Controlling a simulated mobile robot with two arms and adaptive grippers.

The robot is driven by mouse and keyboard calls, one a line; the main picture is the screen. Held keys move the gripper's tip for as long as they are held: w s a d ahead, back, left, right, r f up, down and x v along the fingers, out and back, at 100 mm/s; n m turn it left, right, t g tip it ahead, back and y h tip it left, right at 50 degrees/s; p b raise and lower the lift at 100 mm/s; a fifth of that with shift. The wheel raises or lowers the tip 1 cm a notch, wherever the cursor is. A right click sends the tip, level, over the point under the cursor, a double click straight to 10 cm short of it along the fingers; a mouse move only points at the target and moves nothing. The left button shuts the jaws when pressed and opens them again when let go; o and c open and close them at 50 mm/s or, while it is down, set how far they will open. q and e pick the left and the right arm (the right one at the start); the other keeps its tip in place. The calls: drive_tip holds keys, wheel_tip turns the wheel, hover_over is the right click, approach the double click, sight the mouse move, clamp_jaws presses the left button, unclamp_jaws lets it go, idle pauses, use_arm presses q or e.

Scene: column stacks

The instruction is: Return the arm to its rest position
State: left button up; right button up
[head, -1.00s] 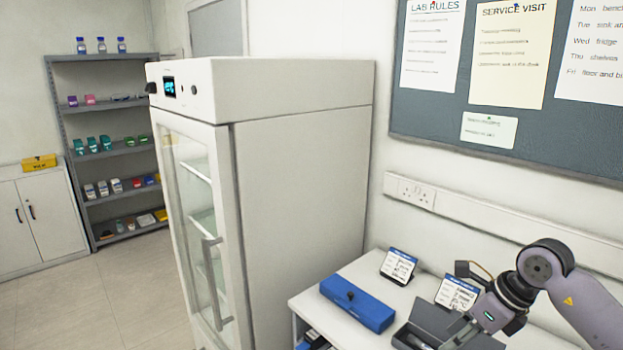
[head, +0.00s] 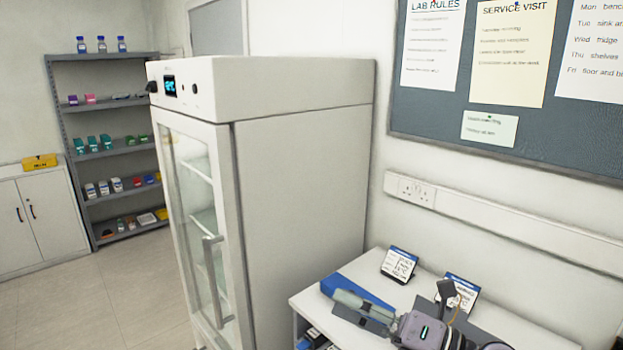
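My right gripper (head: 342,304) is low at the right, above the bench. Its fingers point left and cover part of the blue case (head: 350,282). I see the fingers nearly edge-on and cannot tell whether they are apart or together. I see nothing clearly held in them. The wrist (head: 422,330) is at the bottom edge, and most of the arm is out of the picture. My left gripper is not in view.
The white bench (head: 312,300) carries two small label cards (head: 398,264) (head: 462,292) and a dark grey open box (head: 428,308), partly hidden by my arm. A tall white fridge (head: 300,190) stands to the left. Its glass door is shut. Floor at the left is clear.

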drive_tip(key=w+d+f+m+t+h, duration=0.25)
drive_tip(key=d+m+t+h, duration=0.95)
drive_tip(key=m, duration=1.1)
drive_tip(key=s+d+f+m+g+h, duration=0.3)
drive_tip(key=s+f+m+g+h, duration=0.15)
drive_tip(key=f, duration=0.35)
drive_tip(key=s+d+f+m+g+h, duration=0.25)
drive_tip(key=f+m, duration=0.25)
drive_tip(key=f, duration=0.3)
drive_tip(key=s+a+f+m+g+y, duration=0.1)
drive_tip(key=s+a+f+m+g, duration=0.1)
drive_tip(key=s+f+g, duration=0.6)
drive_tip(key=s+a+f+m+g, duration=0.1)
drive_tip(key=s+a+f+g, duration=0.15)
drive_tip(key=s+f, duration=0.7)
drive_tip(key=s+d+f+g+b, duration=0.1)
drive_tip(key=s+f+b, duration=0.15)
drive_tip(key=f, duration=1.15)
drive_tip(key=s+f+b, duration=0.2)
drive_tip(key=f+b, duration=0.1)
drive_tip(key=f, duration=1)
drive_tip(key=s+d+f+g+b, duration=0.1)
drive_tip(key=s+d+f+b, duration=0.2)
drive_tip(key=s+f, duration=1.4)
wheel_tip(320, 180, down, 4)
drive_tip(key=shift+r+b, duration=0.15)
drive_tip(key=shift+b, duration=0.55)
drive_tip(key=shift+g, duration=0.25)
drive_tip(key=shift+c, duration=0.2)
